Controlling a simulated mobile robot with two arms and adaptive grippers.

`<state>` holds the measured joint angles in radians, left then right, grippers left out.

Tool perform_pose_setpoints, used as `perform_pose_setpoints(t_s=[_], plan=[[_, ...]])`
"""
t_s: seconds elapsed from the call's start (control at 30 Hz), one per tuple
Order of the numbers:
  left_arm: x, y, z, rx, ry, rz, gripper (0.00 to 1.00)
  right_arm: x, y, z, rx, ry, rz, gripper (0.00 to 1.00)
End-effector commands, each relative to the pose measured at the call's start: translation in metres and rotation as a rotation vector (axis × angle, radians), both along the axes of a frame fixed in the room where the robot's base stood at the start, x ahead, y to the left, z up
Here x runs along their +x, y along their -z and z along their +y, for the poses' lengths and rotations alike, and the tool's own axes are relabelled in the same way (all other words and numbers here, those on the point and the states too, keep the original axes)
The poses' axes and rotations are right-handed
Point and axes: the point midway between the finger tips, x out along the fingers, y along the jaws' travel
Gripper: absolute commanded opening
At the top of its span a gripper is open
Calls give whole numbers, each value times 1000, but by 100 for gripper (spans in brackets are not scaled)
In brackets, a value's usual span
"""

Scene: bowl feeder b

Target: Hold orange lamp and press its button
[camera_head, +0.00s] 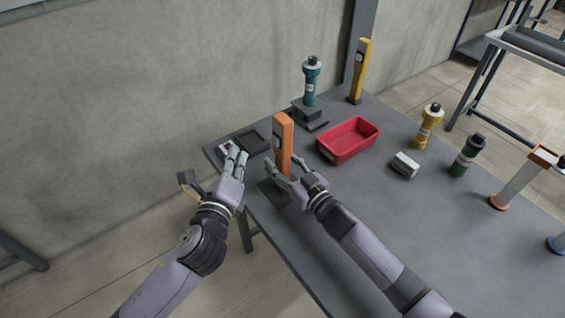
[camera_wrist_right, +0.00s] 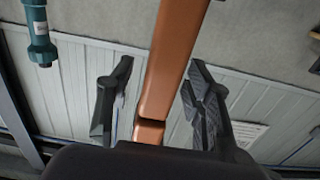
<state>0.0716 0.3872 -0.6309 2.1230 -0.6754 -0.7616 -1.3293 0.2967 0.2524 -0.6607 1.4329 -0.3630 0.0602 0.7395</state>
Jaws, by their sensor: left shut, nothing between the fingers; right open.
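The orange lamp (camera_head: 284,138) is a tall, upright orange block near the table's left edge. A small dark patch shows on its side; I cannot tell if it is the button. My right gripper (camera_head: 283,170) is open at its lower part. In the right wrist view the orange lamp (camera_wrist_right: 178,55) runs between the two spread fingers (camera_wrist_right: 161,80), with gaps on both sides. My left gripper (camera_head: 234,152) is shut and empty, to the left of the lamp and apart from it.
A dark tray (camera_head: 254,145) lies behind my left gripper. A red bin (camera_head: 330,154) stands right of the lamp. A teal lamp (camera_head: 311,85), yellow post (camera_head: 360,70), yellow lamp (camera_head: 428,125), green lamp (camera_head: 467,155) and white box (camera_head: 405,163) stand beyond.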

Motion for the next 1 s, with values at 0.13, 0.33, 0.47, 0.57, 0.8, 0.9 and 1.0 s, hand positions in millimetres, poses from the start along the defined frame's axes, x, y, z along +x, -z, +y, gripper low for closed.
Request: perform_pose_setpoints(t_s=[0.13,0.33,0.47,0.57,0.8,0.9,1.0], plan=[[0,0,0,0,0,0,0,-13,2,-10,-2,1,2,47],[0,0,0,0,0,0,0,-47,2,-34,-2,0,3,47],[0,0,0,0,0,0,0,-69,2,-50,-2,1,4,47],[0,0,0,0,0,0,0,-82,2,-60,-2,1,4,47],[0,-1,0,0,0,0,0,-98,0,-72,0,0,2,47],[0,-5,0,0,0,0,0,-106,0,-78,-2,1,4,47],[0,-7,0,0,0,0,0,-114,0,-83,0,0,4,47]])
